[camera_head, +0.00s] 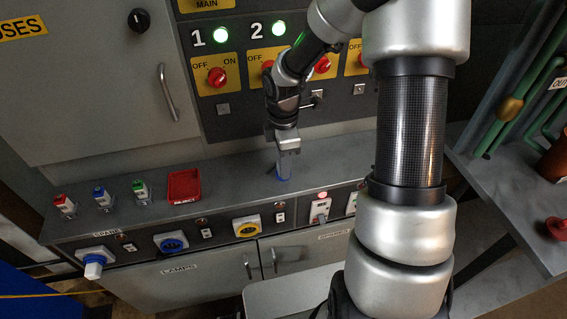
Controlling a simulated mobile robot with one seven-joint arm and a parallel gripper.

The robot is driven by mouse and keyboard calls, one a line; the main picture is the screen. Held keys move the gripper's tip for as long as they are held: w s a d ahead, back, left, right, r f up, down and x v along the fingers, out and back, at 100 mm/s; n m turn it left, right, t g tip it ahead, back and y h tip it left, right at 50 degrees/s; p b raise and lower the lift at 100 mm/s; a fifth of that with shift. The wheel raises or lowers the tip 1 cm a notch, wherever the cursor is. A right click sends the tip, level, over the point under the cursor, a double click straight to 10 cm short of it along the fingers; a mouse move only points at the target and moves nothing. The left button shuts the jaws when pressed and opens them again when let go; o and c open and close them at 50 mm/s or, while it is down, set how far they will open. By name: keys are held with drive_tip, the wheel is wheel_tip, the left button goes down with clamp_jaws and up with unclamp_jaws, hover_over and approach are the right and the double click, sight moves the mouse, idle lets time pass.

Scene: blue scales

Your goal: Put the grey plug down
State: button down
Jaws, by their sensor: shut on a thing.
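My gripper (287,160) points down over the grey counter (225,183), right of the red tray. It is shut on a small greyish thing with a blue lower end, which I take to be the grey plug (283,178). The fingers hide much of it. Its lower end is at or just above the counter top; I cannot tell whether it touches.
A red tray (184,173) marked REJECT and small red (64,204), blue (101,195) and green (141,189) topped pieces stand on the counter's left. Blue (171,243) and yellow (246,227) sockets line its front. A switch panel (238,110) rises behind. The counter between tray and gripper is clear.

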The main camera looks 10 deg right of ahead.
drive_tip(key=c, duration=1.4)
unclamp_jaws()
wheel_tip(320, 180, up, 12)
drive_tip(key=p, duration=0.2)
drive_tip(key=shift+p, duration=0.4)
drive_tip(key=shift+r, duration=0.1)
